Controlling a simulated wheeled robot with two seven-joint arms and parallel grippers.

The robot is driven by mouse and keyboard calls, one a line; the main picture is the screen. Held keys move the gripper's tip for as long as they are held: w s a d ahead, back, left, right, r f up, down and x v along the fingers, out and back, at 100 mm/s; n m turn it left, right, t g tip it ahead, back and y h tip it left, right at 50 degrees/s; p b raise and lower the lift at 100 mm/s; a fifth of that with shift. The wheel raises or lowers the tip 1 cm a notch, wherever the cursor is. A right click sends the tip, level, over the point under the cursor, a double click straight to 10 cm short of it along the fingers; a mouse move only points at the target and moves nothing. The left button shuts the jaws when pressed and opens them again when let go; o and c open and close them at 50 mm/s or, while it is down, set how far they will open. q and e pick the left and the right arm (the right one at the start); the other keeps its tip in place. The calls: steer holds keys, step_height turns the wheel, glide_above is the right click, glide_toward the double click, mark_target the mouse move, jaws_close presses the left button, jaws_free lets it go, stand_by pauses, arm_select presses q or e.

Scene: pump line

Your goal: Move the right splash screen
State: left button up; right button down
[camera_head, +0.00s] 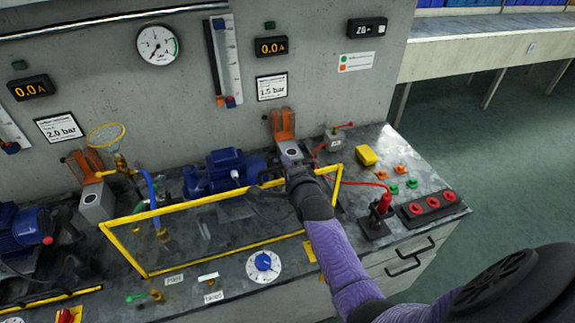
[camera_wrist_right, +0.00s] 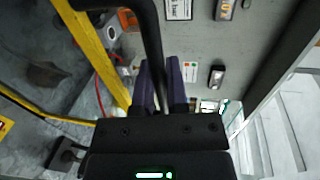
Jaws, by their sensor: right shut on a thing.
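The right splash screen is a clear pane in a yellow frame (camera_head: 180,208), standing tilted over the bench in front of the blue pump motor (camera_head: 222,172). Its yellow bar also shows at the left of the right wrist view (camera_wrist_right: 96,52). My right gripper (camera_head: 291,168) is at the upper right part of the screen and is shut on it. My left gripper is not in view.
A dial plate with a blue knob (camera_head: 263,262) lies in front of the screen. To the right are a black lever with a red top (camera_head: 379,215), a red-button box (camera_head: 433,209) and a yellow block (camera_head: 366,155). A wall with gauges stands behind. Another blue motor (camera_head: 22,232) is at left.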

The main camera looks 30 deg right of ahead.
steer(key=shift+r, duration=0.35)
steer(key=shift+w, duration=0.1)
steer(key=c, duration=0.7)
jaws_free()
steer(key=shift+r, duration=0.1)
steer(key=p+v, duration=0.2)
steer(key=v, duration=0.8)
steer(key=shift+d, duration=0.1)
